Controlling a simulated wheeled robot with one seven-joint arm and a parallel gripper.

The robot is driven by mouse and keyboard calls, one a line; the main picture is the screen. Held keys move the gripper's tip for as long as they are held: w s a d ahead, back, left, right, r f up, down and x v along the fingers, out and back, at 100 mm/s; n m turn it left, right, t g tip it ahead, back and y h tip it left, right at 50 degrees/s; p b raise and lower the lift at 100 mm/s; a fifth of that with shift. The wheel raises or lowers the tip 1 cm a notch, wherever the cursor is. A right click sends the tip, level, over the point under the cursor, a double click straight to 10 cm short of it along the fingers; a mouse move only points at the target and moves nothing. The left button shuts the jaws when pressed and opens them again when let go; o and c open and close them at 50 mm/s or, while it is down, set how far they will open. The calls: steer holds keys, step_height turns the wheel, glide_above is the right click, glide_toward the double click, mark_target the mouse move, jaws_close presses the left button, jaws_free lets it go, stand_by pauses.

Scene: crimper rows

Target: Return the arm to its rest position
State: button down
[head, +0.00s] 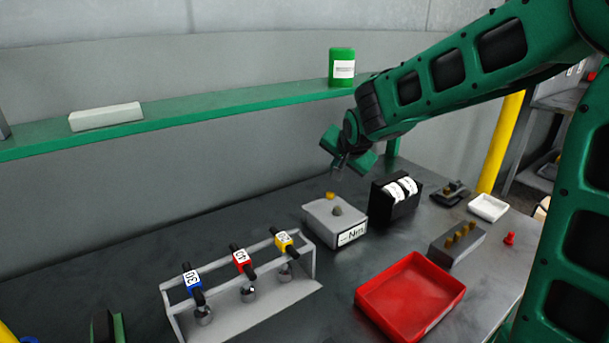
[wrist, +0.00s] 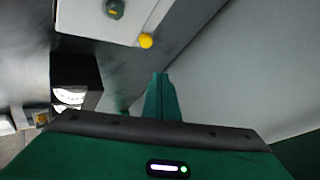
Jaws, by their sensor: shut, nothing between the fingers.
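My gripper (head: 338,172) hangs from my green arm over the back of the workbench, above and behind the grey box with the Nm label (head: 335,222). It is shut and empty, with clear air between it and the box. In the wrist view the closed green fingers (wrist: 160,95) show at the centre, against the grey wall and bench. The box's pale top (wrist: 90,18) and its yellow knob (wrist: 146,41) show at the upper edge of that view. My arm reaches in from the upper right.
A rack (head: 310,290) holds three tools with blue, red and yellow collars. A red tray (head: 455,297), a black box with white rolls (head: 408,213), a grey block with brass pieces (head: 444,252) and a white dish (head: 488,207) stand right. A green shelf (head: 230,103) runs behind.

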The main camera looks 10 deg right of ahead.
steer(key=s+d+f+g, duration=0.1)
steer(key=s+d+g, duration=0.1)
steer(key=s+d, duration=0.4)
steer(key=s+d+f+n+g, duration=0.1)
steer(key=s+d, duration=0.5)
steer(key=s, duration=0.9)
steer(key=s+d+f+g+h, duration=0.1)
steer(key=s+d+g, duration=0.3)
steer(key=s, duration=0.7)
steer(key=shift+d+f+n, duration=0.2)
steer(key=shift+d+f, duration=0.05)
steer(key=shift+d, duration=0.25)
steer(key=shift+d+f+n, duration=0.2)
steer(key=shift+d, duration=0.25)
steer(key=s+a+f+n+g+y, duration=0.1)
steer(key=s+g, duration=0.1)
steer(key=s, duration=0.8)
steer(key=shift+f+y, duration=0.25)
steer(key=shift+y, duration=0.05)
